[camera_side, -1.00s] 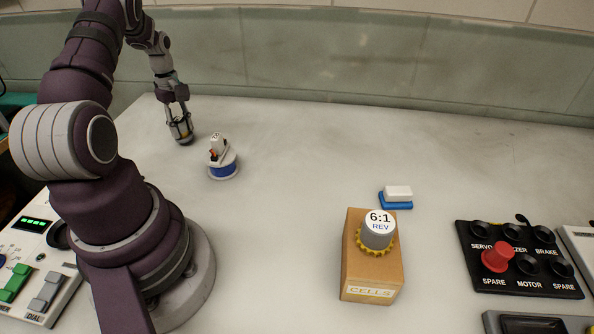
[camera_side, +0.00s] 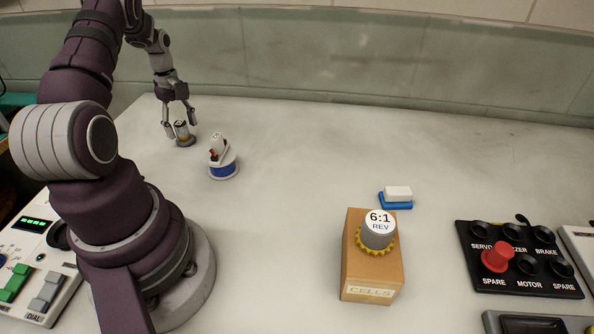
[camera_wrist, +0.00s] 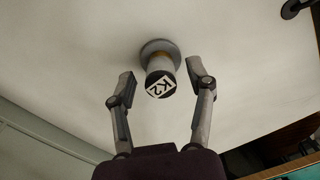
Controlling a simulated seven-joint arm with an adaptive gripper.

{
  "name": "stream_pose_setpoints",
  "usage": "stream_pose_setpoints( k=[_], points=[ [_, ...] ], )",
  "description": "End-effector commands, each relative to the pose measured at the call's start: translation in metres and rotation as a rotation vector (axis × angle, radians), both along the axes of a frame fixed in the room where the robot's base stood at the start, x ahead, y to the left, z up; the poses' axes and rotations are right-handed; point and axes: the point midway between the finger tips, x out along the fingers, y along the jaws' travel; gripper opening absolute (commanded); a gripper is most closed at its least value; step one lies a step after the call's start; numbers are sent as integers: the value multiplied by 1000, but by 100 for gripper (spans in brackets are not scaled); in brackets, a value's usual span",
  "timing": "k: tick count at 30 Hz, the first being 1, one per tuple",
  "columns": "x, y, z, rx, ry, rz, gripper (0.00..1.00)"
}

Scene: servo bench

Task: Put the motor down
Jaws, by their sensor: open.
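The motor (camera_side: 182,132) is a small grey cylinder with a dark top and a brassy band, standing upright on a round grey base (camera_side: 186,142) at the far left of the bench. In the wrist view the motor (camera_wrist: 160,80) shows a white "K2" label on its black end, with the round base (camera_wrist: 157,46) beyond it. My gripper (camera_side: 180,122) is open around the motor, one finger on each side. In the wrist view there is a clear gap between the motor and each fingertip of my gripper (camera_wrist: 158,82).
A white-and-blue round unit (camera_side: 222,160) stands close by, to the right. A "CELLS" box (camera_side: 372,270) carries a grey "6:1 REV" gearhead (camera_side: 378,234). A blue-and-white block (camera_side: 397,196) and a black socket panel (camera_side: 520,262) with a red plug lie farther right. The bench middle is clear.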

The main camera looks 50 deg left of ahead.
Motion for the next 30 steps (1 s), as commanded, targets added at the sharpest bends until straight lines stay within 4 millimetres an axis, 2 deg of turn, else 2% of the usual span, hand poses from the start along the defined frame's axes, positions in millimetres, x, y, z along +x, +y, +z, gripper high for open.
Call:
stream_pose_setpoints(
  k=[6, 9, 14, 17, 20, 22, 24, 26, 27, 30],
  points=[
    [0, 1, 61, 8, -5, 0, 54],
    [-1, 0, 84, 6, -3, 0, 54],
    [-1, 0, 106, 2, 0, -2, 54],
    [10, -10, 120, 14, -16, -65, 54],
    [40, -48, 147, 55, -67, -275, 54],
    [60, -90, 168, 96, -115, -495, 54],
    [70, -137, 185, 145, -163, -728, 54],
    [70, -177, 196, 192, -202, -941, 54],
    [65, -203, 200, 227, -226, -1083, 54],
    [45, -253, 200, 318, -276, -1412, 54]
  ],
)
